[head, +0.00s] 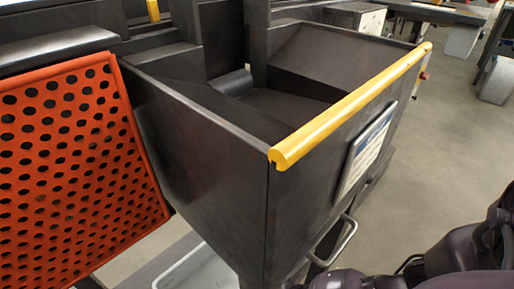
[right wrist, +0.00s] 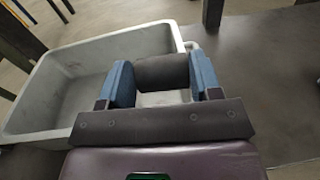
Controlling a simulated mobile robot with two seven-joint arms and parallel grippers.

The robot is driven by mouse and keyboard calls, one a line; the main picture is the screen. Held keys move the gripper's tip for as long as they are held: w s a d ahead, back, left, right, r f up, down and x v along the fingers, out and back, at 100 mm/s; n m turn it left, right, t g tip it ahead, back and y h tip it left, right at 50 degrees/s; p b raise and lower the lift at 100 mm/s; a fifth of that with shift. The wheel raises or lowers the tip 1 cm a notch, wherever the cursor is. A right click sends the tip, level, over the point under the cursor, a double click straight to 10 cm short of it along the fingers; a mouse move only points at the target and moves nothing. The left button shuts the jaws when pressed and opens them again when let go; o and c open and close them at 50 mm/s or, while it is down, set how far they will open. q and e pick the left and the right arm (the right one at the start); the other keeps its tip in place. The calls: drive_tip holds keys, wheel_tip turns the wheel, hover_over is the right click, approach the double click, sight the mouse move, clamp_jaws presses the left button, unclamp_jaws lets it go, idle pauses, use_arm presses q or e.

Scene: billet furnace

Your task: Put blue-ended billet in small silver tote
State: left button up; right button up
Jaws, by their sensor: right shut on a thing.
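My right gripper (right wrist: 164,88) is shut on a dark grey, rounded billet (right wrist: 160,72), held between its two blue finger pads. The pads cover the billet's ends, so I cannot tell its end colour. A pale grey, silver-like tote (right wrist: 38,107) lies beyond and below the gripper in the right wrist view. The part of its inside that shows looks empty. The billet appears over the tote's right part, apart from its floor. A pale tote (head: 200,272) also shows at the bottom of the head view, partly hidden by the hopper. My left gripper is in neither view.
A dark metal hopper (head: 205,150) with a yellow front rail (head: 350,105) fills the head view's middle. A dark rounded piece (head: 232,82) lies inside it. An orange perforated panel (head: 75,170) stands at left. Open floor (head: 450,130) shows at right.

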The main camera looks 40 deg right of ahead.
drive_tip(key=shift+w+f, duration=0.1)
drive_tip(key=shift+f, duration=0.2)
drive_tip(key=o, duration=1.3)
drive_tip(key=shift+r, duration=0.1)
drive_tip(key=s, duration=0.4)
drive_tip(key=s+p, duration=0.1)
drive_tip(key=s, duration=0.3)
drive_tip(key=s+r+p, duration=0.1)
drive_tip(key=s, duration=0.3)
drive_tip(key=shift+s+a+r, duration=0.1)
drive_tip(key=shift+a, duration=0.2)
